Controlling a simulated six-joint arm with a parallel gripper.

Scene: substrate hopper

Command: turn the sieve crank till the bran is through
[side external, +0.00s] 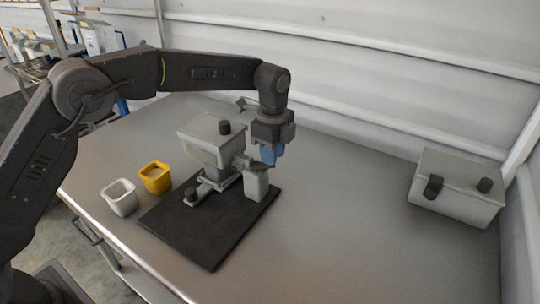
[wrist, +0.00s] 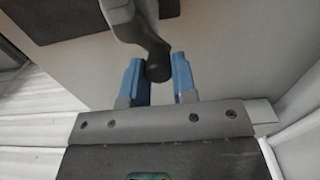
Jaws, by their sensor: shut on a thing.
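The sieve (side external: 207,142) is a pale grey box with a dark knob on its lid, standing on a dark base plate (side external: 210,238). Its crank shows in the wrist view as a grey arm (wrist: 122,20) ending in a dark handle (wrist: 158,62). My gripper (side external: 268,158) is at the right of the sieve, pointing down, with blue fingers. In the wrist view its fingers (wrist: 158,76) stand on either side of the crank handle, shut on it. The inside of the sieve is hidden, so I cannot see any bran in it.
A yellow cup (side external: 155,185) with pale content and a white cup (side external: 122,203) stand left of the base plate. A grey box with dark knobs (side external: 457,205) is at the far right. The metal table (side external: 340,240) is clear between. A ribbed wall stands behind.

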